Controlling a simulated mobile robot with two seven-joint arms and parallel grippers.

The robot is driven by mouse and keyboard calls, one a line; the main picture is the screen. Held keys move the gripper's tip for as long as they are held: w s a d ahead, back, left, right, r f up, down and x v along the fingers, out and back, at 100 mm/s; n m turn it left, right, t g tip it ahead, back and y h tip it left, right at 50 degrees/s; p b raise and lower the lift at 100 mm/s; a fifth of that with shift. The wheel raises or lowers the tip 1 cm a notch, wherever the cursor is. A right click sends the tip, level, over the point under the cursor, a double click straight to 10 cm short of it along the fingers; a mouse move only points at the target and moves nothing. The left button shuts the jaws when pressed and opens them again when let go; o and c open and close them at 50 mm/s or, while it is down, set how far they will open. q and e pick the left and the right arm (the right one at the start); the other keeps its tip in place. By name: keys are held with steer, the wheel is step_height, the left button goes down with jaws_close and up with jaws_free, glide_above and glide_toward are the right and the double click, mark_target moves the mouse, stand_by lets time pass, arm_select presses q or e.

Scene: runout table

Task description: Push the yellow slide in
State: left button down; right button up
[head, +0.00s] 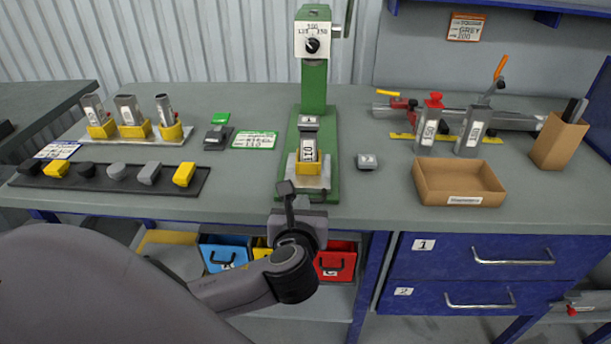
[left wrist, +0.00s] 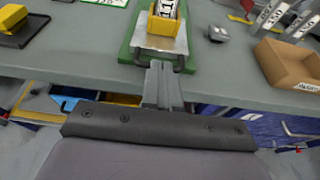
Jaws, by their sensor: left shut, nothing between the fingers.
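The yellow slide (head: 299,167) sits on a bare metal plate at the foot of the green press (head: 314,80). It carries an upright grey piece marked 110 (head: 309,148). In the left wrist view the yellow slide (left wrist: 158,26) is at the top centre, with the metal plate in front of it. My left gripper (head: 286,188) is shut and empty, just in front of the plate's near edge at the table front. Its fingertips (left wrist: 158,68) point at the plate in the left wrist view; whether they touch it I cannot tell. My right gripper is not in view.
A grey block (head: 367,161) and a cardboard tray (head: 458,184) stand to the right. A black strip with several caps (head: 115,177) and a plate of yellow holders (head: 135,131) are at left. Blue drawers (head: 480,255) and coloured bins (head: 335,262) are below the table edge.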

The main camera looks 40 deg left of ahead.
mark_target(306, 170)
arm_select(q)
steer(key=x, duration=0.8)
steer(key=r+x, duration=0.1)
steer(key=x, duration=0.3)
steer(key=shift+w+a, duration=0.15)
steer(key=shift+w, duration=0.15)
